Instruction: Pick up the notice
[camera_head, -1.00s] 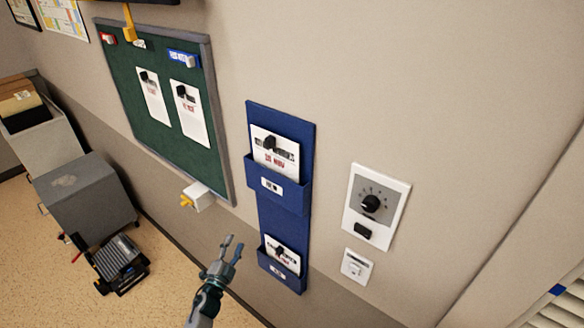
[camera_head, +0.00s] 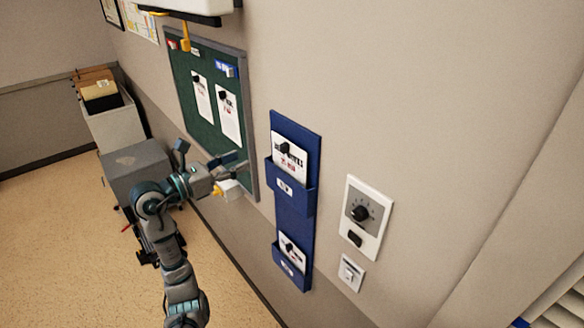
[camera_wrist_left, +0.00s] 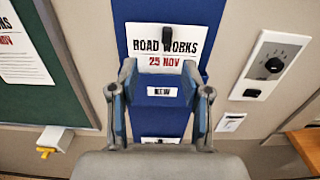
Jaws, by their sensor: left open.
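A white notice (camera_head: 289,158) with a black clip stands in the upper pocket of the blue wall holder (camera_head: 296,222). In the left wrist view the notice (camera_wrist_left: 150,47) reads "ROAD WORKS 25 NOV", and its lower part is hidden in the pocket. A second notice (camera_head: 292,251) with a clip stands in the lower pocket. My left gripper (camera_head: 205,158) is open and empty, in front of the board's lower edge, left of the holder in the head view. In the left wrist view its fingers (camera_wrist_left: 160,76) frame the upper pocket, apart from the notice. My right gripper is not in view.
A green board (camera_head: 211,130) with two pinned notices hangs left of the holder. A white box with a yellow part (camera_head: 230,190) is below it. A dial plate (camera_head: 367,217) and a switch (camera_head: 351,272) are to the right. Grey cabinets stand at the far left.

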